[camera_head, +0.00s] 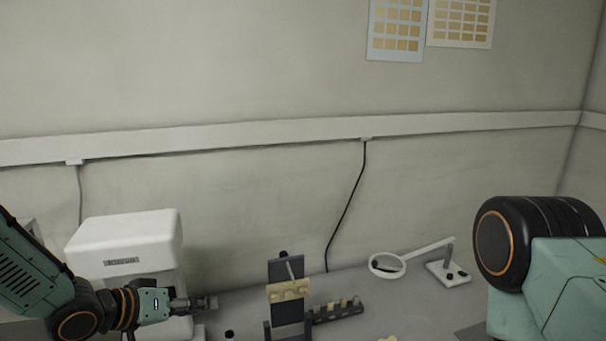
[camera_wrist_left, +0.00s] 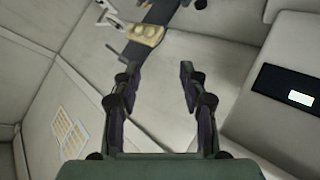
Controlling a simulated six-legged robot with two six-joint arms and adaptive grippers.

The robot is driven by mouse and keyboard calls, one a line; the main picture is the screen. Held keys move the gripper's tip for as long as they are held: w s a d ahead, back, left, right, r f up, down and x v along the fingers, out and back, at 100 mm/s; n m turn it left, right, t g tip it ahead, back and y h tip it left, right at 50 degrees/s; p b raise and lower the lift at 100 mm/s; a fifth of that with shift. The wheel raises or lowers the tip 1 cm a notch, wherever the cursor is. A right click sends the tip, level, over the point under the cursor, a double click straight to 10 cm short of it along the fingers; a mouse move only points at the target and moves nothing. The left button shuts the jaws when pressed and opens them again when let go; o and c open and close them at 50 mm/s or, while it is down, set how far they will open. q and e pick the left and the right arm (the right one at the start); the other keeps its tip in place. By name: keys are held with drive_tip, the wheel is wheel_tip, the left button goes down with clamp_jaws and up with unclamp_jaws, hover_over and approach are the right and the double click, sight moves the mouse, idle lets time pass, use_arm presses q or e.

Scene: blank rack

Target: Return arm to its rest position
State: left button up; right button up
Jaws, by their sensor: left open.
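My left arm comes in from the left in the head view. Its gripper (camera_head: 207,303) is in front of the white machine and to the left of the dark upright stand (camera_head: 287,312). In the left wrist view the two fingers of this gripper (camera_wrist_left: 156,82) are spread apart with nothing between them. The stand carries a pale yellow piece (camera_head: 288,290), which also shows beyond the fingertips in the left wrist view (camera_wrist_left: 146,34). On the right of the head view is a large teal and black part of my right arm; its gripper is not in view.
A white machine (camera_head: 125,240) stands close behind my left arm. A dark rack (camera_head: 338,311) with several small pale pieces is right of the stand. A magnifier (camera_head: 387,265) on a white arm stands further right. A black cable (camera_head: 346,210) hangs on the wall.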

use_arm(q)
drive_tip(key=s+d+f+n+g+y, duration=0.1)
drive_tip(key=s+f+g+y, duration=0.15)
drive_tip(key=s+f, duration=0.85)
drive_tip(key=s+f+g+y, duration=0.2)
drive_tip(key=s+f+g, duration=0.2)
drive_tip(key=s+f, duration=0.65)
drive_tip(key=s+a+g+y, duration=0.2)
drive_tip(key=s+a, duration=0.1)
drive_tip(key=s, duration=1.1)
wheel_tip(320, 180, down, 23)
drive_tip(key=b, duration=2.3)
drive_tip(key=shift+s, duration=0.2)
